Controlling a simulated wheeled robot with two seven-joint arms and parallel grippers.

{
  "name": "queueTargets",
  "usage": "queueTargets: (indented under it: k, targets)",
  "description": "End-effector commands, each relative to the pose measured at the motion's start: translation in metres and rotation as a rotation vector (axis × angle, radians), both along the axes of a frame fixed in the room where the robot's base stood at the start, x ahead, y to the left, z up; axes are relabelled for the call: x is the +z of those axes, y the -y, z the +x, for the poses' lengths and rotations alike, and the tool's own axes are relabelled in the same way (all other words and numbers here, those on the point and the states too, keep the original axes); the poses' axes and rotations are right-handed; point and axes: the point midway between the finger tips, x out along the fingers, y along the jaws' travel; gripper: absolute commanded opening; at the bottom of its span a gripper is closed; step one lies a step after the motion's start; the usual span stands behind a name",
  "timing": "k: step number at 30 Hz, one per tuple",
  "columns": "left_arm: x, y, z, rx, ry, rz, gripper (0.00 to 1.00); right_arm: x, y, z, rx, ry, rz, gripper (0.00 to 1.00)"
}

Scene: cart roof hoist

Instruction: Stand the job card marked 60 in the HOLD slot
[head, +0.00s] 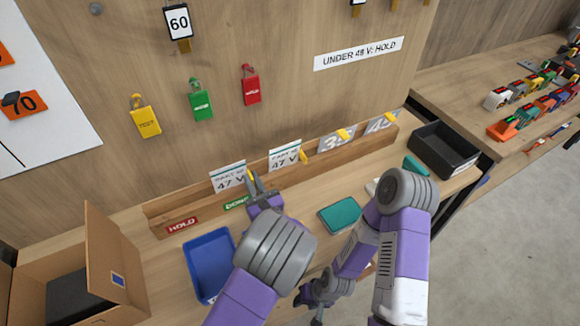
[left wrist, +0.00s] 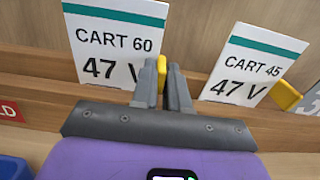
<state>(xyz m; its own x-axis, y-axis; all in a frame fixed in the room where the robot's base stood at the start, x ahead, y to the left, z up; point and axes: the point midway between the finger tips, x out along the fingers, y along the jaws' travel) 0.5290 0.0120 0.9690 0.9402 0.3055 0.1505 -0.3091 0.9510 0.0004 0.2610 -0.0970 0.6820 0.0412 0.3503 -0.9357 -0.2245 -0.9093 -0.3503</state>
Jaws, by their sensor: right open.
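The job card marked CART 60, 47 V (head: 228,177) is white with a teal top band and a yellow side tab. It stands roughly upright at the wooden rack (head: 160,208), and it also shows in the left wrist view (left wrist: 113,45). My left gripper (head: 254,182) has its fingers (left wrist: 162,85) close on both sides of this card's yellow tab. I cannot tell whether the card's lower edge sits in a slot. The red HOLD label (head: 182,225) is on the rack's left front, left of the green label (head: 237,203). My right gripper (head: 317,317) is open, low in front.
The CART 45 card (head: 285,157) stands close on the right, with two grey cards (head: 335,140) further along. A blue tray (head: 209,265), a teal object (head: 340,215), an open cardboard box (head: 115,255) and a black bin (head: 445,148) are on the bench. Padlock-like tags (head: 200,105) hang above.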

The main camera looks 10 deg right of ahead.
Motion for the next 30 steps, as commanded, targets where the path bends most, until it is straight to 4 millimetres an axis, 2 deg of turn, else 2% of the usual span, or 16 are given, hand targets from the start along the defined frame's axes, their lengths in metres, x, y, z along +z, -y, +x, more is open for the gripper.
queueTargets:
  k: [14,30]
  targets:
    - [0.001,0.000,0.000,0.000,0.000,0.000,0.00,0.000,0.000,0.000,0.000,0.000,0.000,0.43]
    - [0.016,0.000,0.000,0.000,0.000,0.000,0.00,0.014,0.000,0.000,0.000,0.000,0.000,0.43]
